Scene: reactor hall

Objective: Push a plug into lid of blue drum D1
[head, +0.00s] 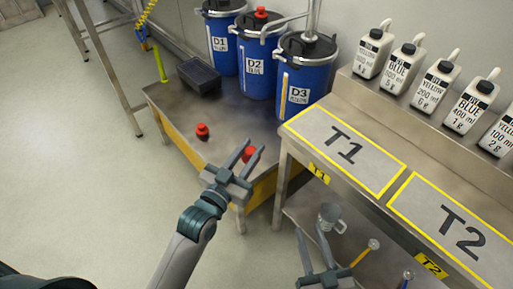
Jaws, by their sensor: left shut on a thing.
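Blue drum D1 (223,42) stands at the back left of the low metal table. Its black lid (222,6) is at the top edge of the head view, and I see no red plug on the part that shows. My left gripper (249,158) is shut on a red plug (248,153) above the table's front right part, well apart from D1. Another red plug (202,131) stands on the table to the left. A red plug (261,12) sits on D2's lid. My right gripper (313,243) is open at the bottom, below the T1 bench.
Drums D2 (257,65) and D3 (300,85) stand right of D1. A black box (198,77) sits before D1, beside a yellow-green rod (160,62). The bench (345,148) with several bottles is at right. A grey mug (330,215) is on the lower shelf.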

